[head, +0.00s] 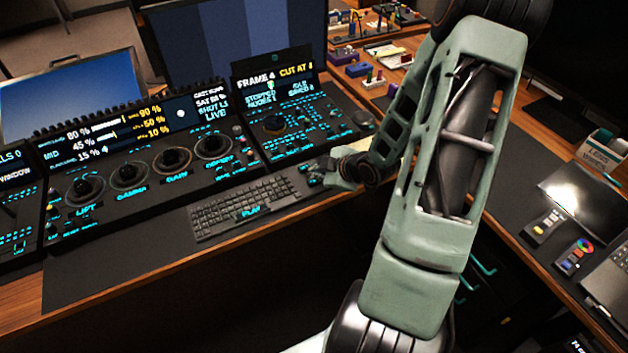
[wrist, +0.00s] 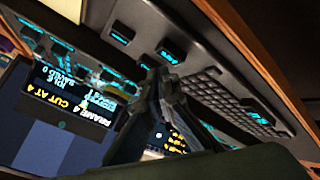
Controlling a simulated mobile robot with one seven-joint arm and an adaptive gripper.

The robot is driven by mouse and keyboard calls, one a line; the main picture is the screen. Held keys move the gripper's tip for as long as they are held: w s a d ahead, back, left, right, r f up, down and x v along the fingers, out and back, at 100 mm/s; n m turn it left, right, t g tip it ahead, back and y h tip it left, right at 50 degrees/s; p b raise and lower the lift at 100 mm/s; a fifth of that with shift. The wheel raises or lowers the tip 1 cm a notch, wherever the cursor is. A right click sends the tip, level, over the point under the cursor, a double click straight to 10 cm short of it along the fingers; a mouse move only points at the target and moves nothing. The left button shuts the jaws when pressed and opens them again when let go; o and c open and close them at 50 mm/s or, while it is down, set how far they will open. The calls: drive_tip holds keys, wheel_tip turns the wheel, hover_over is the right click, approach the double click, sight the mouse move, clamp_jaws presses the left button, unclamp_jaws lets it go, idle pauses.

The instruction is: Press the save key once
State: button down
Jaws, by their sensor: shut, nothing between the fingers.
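The labels are too small and blurred to tell which is the save key, and I cannot tell whether the tips touch anything. The small status screen (head: 275,78) reads FRAME 4, CUT AT 4, and appears to read SAVED 0.
The keyboard (head: 245,207) with a lit PLAY key lies left of my gripper. The grading panel with several dark trackballs (head: 128,175) stands behind it. A mirror-like tablet (head: 585,198) and small remotes (head: 543,228) lie on the right desk.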

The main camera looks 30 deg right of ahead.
sight(316, 182)
drive_tip(key=shift+f, duration=0.1)
drive_tip(key=shift+f+b, duration=0.3)
drive_tip(key=shift+b, duration=0.15)
drive_tip(key=shift+f+b, duration=0.55)
drive_tip(key=shift+f, duration=0.05)
idle(0.4)
drive_tip(key=shift+r, duration=0.1)
drive_tip(key=shift+r+p, duration=0.85)
drive_tip(key=shift+r, duration=0.05)
drive_tip(key=shift+r, duration=0.1)
wheel_tip(316, 182, up, 5)
drive_tip(key=p, duration=0.4)
drive_tip(key=shift+d, duration=0.1)
idle(0.7)
